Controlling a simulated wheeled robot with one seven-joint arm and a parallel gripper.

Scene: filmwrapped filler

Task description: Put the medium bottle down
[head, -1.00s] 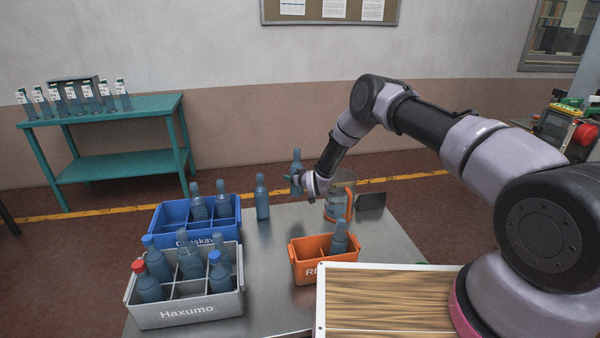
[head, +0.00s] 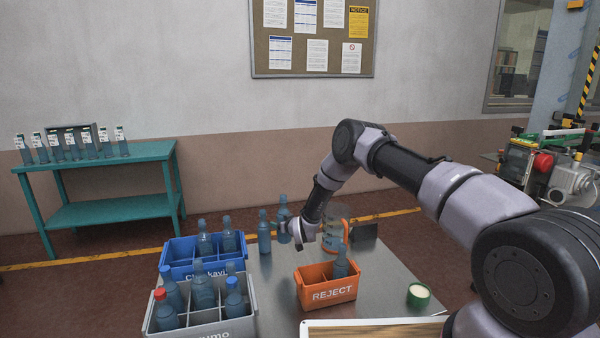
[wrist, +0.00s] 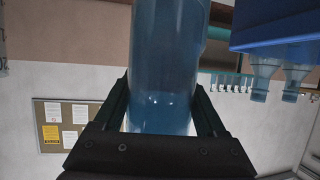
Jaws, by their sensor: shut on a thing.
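My gripper (head: 286,226) is shut on a blue bottle (head: 283,212), which it holds upright over the back of the metal table. In the wrist view the bottle (wrist: 165,70) sits between the two dark fingers, with only part of its body in sight. Another blue bottle (head: 264,232) stands on the table just left of the held one. Whether the held bottle's base touches the table cannot be told.
A blue crate (head: 177,258), a grey crate (head: 247,327) and an orange REJECT box (head: 333,294) hold bottles. A clear container with an orange frame (head: 345,216) stands behind my gripper. The metal table (head: 280,297) is bare between the crates and the REJECT box.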

